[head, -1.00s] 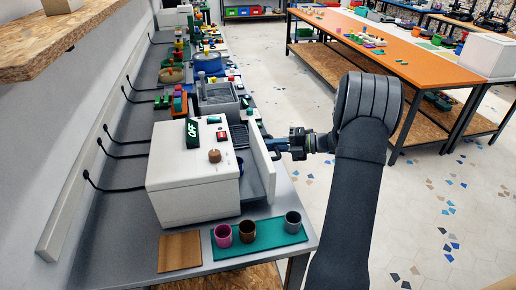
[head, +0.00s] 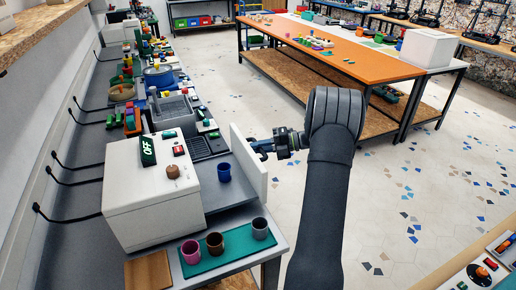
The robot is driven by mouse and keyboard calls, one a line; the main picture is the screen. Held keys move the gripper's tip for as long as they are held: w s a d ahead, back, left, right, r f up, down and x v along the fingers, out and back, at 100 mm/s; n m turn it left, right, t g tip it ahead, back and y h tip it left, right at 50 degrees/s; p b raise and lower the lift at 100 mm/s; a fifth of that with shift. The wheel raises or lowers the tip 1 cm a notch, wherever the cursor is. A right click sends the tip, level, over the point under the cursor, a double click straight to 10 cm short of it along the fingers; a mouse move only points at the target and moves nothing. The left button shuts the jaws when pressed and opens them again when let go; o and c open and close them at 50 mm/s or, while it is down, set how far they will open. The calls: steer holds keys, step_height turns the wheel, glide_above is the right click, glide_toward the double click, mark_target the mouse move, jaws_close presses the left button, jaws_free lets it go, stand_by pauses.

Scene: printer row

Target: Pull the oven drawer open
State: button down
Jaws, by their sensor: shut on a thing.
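The white oven (head: 150,195) stands on the grey bench at the left in the head view, with a black OFF sign and a brown knob on its top. Its drawer stands well out to the right, and the white drawer front (head: 248,170) is clear of the oven body. A blue cup (head: 224,172) sits in the drawer, behind the front. My gripper (head: 260,147) is at the outer face of the drawer front, shut on the drawer handle. The handle is mostly hidden by the fingers.
A teal mat (head: 212,259) with a pink, a brown and a grey cup lies in front of the oven, beside a wooden board (head: 148,271). Machines and small parts line the bench behind. An orange table (head: 340,45) stands across the open floor (head: 400,180).

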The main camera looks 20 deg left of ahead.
steer(key=c, duration=1.7)
jaws_free()
steer(key=v, duration=1.7)
steer(key=shift+d, duration=0.25)
steer(key=x, duration=1.7)
steer(key=shift+s+a, duration=0.1)
steer(key=shift+a, duration=0.2)
steer(key=v, duration=1.7)
steer(key=shift+d, duration=0.3)
steer(key=shift+a, duration=0.1)
